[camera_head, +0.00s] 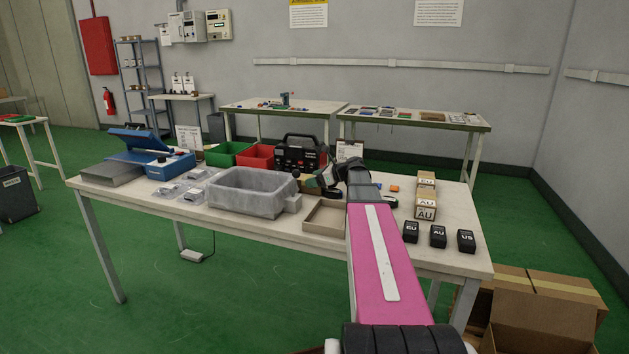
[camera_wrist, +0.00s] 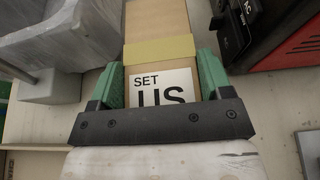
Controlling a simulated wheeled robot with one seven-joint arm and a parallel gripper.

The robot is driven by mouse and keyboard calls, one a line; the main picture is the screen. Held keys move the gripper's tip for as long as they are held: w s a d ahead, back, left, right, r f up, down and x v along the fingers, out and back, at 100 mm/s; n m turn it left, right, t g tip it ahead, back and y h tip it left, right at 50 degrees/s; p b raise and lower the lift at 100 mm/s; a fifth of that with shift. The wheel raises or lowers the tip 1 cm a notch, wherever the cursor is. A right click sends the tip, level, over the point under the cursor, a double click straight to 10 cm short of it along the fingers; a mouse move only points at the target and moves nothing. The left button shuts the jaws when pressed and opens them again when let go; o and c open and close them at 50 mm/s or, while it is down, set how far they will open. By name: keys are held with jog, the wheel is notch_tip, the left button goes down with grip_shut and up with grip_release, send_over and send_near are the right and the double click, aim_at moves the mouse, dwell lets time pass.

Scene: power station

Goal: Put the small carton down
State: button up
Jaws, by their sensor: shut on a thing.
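A small tan carton (camera_wrist: 158,52) with a white label reading "SET US" is in my gripper (camera_wrist: 162,72) in the wrist view. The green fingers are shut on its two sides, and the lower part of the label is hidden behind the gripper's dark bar. In the head view my gripper (camera_head: 328,180) is over the worktable (camera_head: 330,247), beyond the shallow cardboard tray. There the carton is mostly hidden by the arm and hard to make out. I cannot tell whether it touches the table.
The grey bin (camera_head: 250,206) and cardboard tray (camera_head: 325,219) are left of my arm. The black machine (camera_head: 300,153) is behind my gripper. Right of the arm are cartons labelled EU and AU (camera_head: 426,202) and black adapters (camera_head: 438,237). Some tabletop between is clear.

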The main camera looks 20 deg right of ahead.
jog(key=shift+f, duration=0.1)
jog(key=o, duration=1.1)
jog(key=shift+s+d, duration=0.1)
jog(key=v, duration=1.1)
jog(key=shift+o, duration=0.3)
jog(key=shift+s+d+r, duration=0.1)
jog(key=shift+d+r, duration=0.1)
jog(key=shift+r, duration=0.1)
jog(key=shift+s+d+f, duration=0.2)
jog(key=shift+s+f, duration=0.25)
jog(key=shift+s, duration=0.05)
jog(key=shift+w+x, duration=0.25)
jog(key=shift+x, duration=5.2)
